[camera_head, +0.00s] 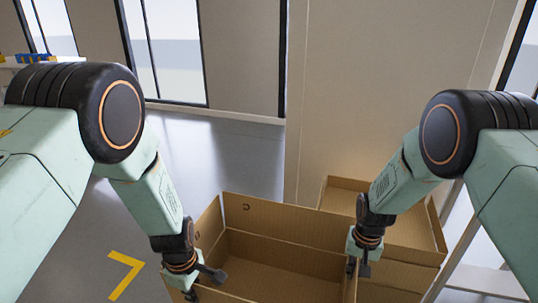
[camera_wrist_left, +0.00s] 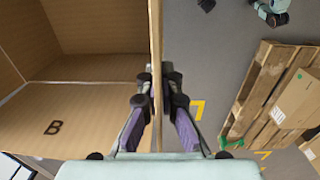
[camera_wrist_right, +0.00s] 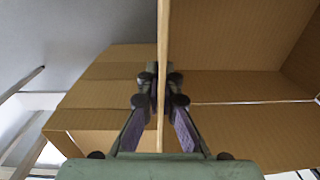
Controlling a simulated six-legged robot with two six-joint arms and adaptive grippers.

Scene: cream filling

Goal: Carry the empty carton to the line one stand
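The open, empty brown carton (camera_head: 285,225) is in the lower middle of the head view; its bare inside also shows in the left wrist view (camera_wrist_left: 95,100) and the right wrist view (camera_wrist_right: 245,85). A letter B is printed on an inner wall in the left wrist view. My left gripper (camera_head: 205,283) is at the carton's left wall, with one finger on each side of it (camera_wrist_left: 157,80). My right gripper (camera_head: 358,268) straddles the right wall the same way (camera_wrist_right: 160,80). Both look closed on the cardboard. The carton's underside is hidden.
More open cartons (camera_head: 415,235) stand close by on the right. A wooden pallet (camera_wrist_left: 262,92) with cartons (camera_wrist_left: 298,100) lies on the floor beyond the left gripper. A yellow corner mark (camera_head: 125,272) is on clear grey floor at left. A wall panel (camera_head: 385,85) rises behind.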

